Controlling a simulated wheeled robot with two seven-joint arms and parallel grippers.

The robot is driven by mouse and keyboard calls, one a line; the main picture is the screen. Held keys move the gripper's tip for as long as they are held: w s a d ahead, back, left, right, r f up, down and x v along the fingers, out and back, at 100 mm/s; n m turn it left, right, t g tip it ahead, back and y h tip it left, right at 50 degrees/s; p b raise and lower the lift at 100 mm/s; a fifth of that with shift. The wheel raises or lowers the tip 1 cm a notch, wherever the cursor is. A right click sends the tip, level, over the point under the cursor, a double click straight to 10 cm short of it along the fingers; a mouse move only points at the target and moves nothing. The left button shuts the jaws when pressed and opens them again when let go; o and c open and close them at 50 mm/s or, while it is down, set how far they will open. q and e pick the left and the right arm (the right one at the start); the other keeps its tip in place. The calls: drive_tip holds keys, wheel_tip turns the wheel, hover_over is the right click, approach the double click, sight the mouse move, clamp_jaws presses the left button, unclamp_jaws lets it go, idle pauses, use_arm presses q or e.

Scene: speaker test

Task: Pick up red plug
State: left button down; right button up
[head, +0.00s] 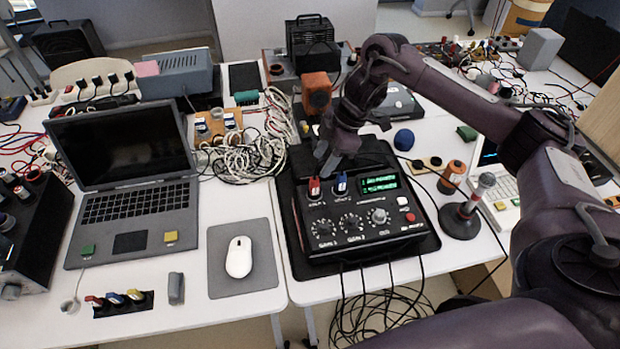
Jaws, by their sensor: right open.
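A red plug (314,187) stands upright in the top of a black device (350,248) with knobs and a green display. A blue plug (340,183) stands just to its right. My right gripper (325,166) hangs just behind and above the red plug, pointing down. It is open and appears empty; whether a finger touches the plug cannot be told. Another red-tipped plug (93,301) lies in a small black holder at the front left table edge. My left gripper is not in view.
A laptop (130,180) and a white mouse (239,257) on a grey pad lie to the left. A microphone on a round stand (460,221) and an orange-topped spool (451,177) stand to the right. Tangled white cables (250,155) lie behind. Black cables hang off the front edge.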

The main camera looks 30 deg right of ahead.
sight(316, 178)
drive_tip(key=x, duration=0.4)
drive_tip(key=s+x, duration=0.1)
drive_tip(key=x, duration=0.1)
drive_tip(key=shift+a+f+p, duration=0.15)
drive_tip(key=shift+f+p, duration=0.05)
drive_tip(key=shift+p, duration=0.15)
drive_tip(key=shift+a+f, duration=0.15)
drive_tip(key=shift+f, duration=0.25)
clamp_jaws()
drive_tip(key=shift+w, duration=0.1)
drive_tip(key=shift+r, duration=0.15)
